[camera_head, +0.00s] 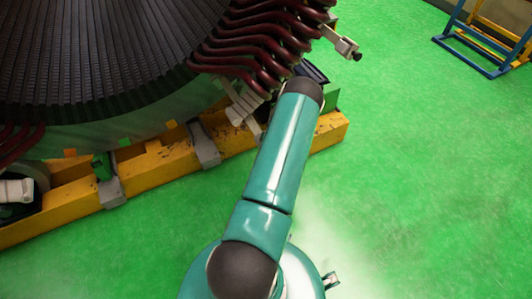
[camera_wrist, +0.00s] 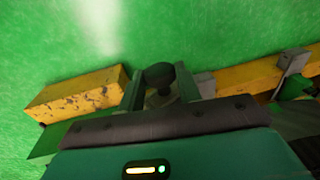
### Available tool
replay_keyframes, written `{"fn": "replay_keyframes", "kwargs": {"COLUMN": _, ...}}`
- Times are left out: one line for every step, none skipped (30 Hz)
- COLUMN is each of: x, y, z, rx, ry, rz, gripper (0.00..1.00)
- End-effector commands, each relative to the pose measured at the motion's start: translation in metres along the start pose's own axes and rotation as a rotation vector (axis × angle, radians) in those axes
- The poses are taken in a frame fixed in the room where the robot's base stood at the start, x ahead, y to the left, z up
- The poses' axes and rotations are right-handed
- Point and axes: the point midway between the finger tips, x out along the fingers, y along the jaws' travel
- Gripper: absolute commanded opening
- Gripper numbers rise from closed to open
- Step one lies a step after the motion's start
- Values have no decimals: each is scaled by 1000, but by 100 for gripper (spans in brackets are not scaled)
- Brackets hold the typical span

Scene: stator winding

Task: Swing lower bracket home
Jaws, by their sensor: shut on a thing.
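The stator (camera_head: 90,60) fills the upper left of the head view, with dark red winding ends (camera_head: 250,45) at its right side. An upper bracket (camera_head: 342,43) with a black knob sticks out at the right of the windings. A pale grey bracket piece (camera_head: 243,106), apparently the lower bracket, shows below the windings, partly hidden by my arm. In the wrist view, my gripper (camera_wrist: 159,82) has its two fingers on either side of a dark round knob (camera_wrist: 160,73) and is shut on it. The rest of the lower bracket is hidden there by my gripper.
A yellow support beam (camera_head: 155,165) with grey clamps (camera_head: 204,146) runs under the stator. It also shows in the wrist view (camera_wrist: 80,92), close to my fingers. A blue and yellow stand (camera_head: 485,40) is at the upper right. The green floor (camera_head: 430,180) at right is clear.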

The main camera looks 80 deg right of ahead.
Motion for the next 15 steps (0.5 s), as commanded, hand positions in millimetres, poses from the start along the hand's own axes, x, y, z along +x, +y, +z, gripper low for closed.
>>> {"fn": "replay_keyframes", "kwargs": {"x": -6, "y": 6, "z": -2, "rx": -3, "ry": 5, "rz": 9, "gripper": 0}}
{"fn": "replay_keyframes", "kwargs": {"x": -6, "y": 7, "z": -2, "rx": -5, "ry": 4, "rz": 10, "gripper": 0}}
{"fn": "replay_keyframes", "kwargs": {"x": -7, "y": 8, "z": -2, "rx": -6, "ry": 3, "rz": 11, "gripper": 0}}
{"fn": "replay_keyframes", "kwargs": {"x": -8, "y": 9, "z": -2, "rx": -6, "ry": 3, "rz": 12, "gripper": 0}}
{"fn": "replay_keyframes", "kwargs": {"x": -8, "y": 10, "z": -3, "rx": -6, "ry": 3, "rz": 12, "gripper": 0}}
{"fn": "replay_keyframes", "kwargs": {"x": -9, "y": 11, "z": -3, "rx": -6, "ry": 3, "rz": 14, "gripper": 0}}
{"fn": "replay_keyframes", "kwargs": {"x": -10, "y": 12, "z": -3, "rx": -6, "ry": 4, "rz": 15, "gripper": 0}}
{"fn": "replay_keyframes", "kwargs": {"x": -10, "y": 12, "z": -3, "rx": -6, "ry": 5, "rz": 16, "gripper": 0}}
{"fn": "replay_keyframes", "kwargs": {"x": -10, "y": 13, "z": -3, "rx": -6, "ry": 5, "rz": 17, "gripper": 0}}
{"fn": "replay_keyframes", "kwargs": {"x": -11, "y": 13, "z": -3, "rx": -6, "ry": 6, "rz": 18, "gripper": 0}}
{"fn": "replay_keyframes", "kwargs": {"x": -11, "y": 14, "z": -3, "rx": -5, "ry": 6, "rz": 19, "gripper": 0}}
{"fn": "replay_keyframes", "kwargs": {"x": -11, "y": 14, "z": -3, "rx": -5, "ry": 6, "rz": 20, "gripper": 0}}
{"fn": "replay_keyframes", "kwargs": {"x": -11, "y": 15, "z": -2, "rx": -5, "ry": 6, "rz": 20, "gripper": 0}}
{"fn": "replay_keyframes", "kwargs": {"x": -11, "y": 15, "z": -2, "rx": -4, "ry": 6, "rz": 21, "gripper": 0}}
{"fn": "replay_keyframes", "kwargs": {"x": -11, "y": 15, "z": -2, "rx": -4, "ry": 6, "rz": 21, "gripper": 42}}
